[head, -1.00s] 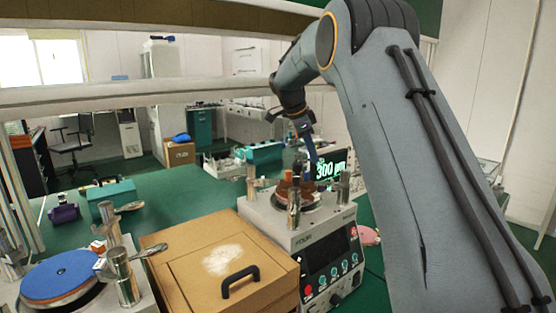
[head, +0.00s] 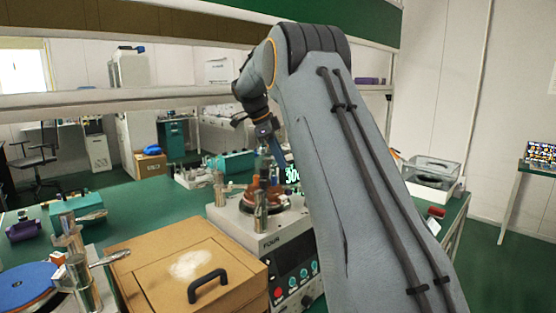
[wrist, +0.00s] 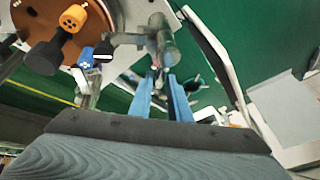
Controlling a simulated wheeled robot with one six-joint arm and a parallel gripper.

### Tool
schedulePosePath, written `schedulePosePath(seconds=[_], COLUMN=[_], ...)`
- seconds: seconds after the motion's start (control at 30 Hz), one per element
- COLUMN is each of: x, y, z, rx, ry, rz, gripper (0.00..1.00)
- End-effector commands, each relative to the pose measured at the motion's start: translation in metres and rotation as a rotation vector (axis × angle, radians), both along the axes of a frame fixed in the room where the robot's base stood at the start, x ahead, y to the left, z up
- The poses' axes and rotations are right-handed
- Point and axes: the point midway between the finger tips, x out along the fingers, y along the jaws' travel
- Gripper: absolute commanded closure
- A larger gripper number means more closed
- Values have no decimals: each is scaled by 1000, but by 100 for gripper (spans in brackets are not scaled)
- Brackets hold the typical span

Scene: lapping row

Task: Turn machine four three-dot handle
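Machine four (head: 272,243), a white box marked FOUR with a dark front panel, stands on the green bench in the head view. Its top carries a red-brown disc and metal posts. My gripper (head: 277,152) hangs over its top, partly hidden by my arm. In the wrist view, my gripper (wrist: 160,80) has two blue fingers, apart, with no object clearly held between them. A metal post (wrist: 163,42) is just beyond the tips. To the left are an orange dotted knob (wrist: 73,18), a blue knob (wrist: 86,57) and a black, white-faced knob (wrist: 103,52). I cannot make out three dots.
A cardboard-coloured box (head: 190,262) with a black handle stands close left of the machine. A blue disc (head: 24,285) on another machine is at far left. A shelf rail (head: 120,98) crosses behind. A clear tray (head: 431,172) sits at the right of the bench.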

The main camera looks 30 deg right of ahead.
Motion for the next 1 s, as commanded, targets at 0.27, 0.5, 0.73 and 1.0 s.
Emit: schedulePosePath(seconds=[0.27, 0.5, 0.73, 1.0], x=[1, 2, 3, 2], y=[2, 8, 23, 34], z=[0, 10, 44, 69], rx=[1, 0, 0, 1], ry=[-1, -4, -5, -2], rz=[4, 4, 3, 2], gripper=[68, 68, 68, 68])
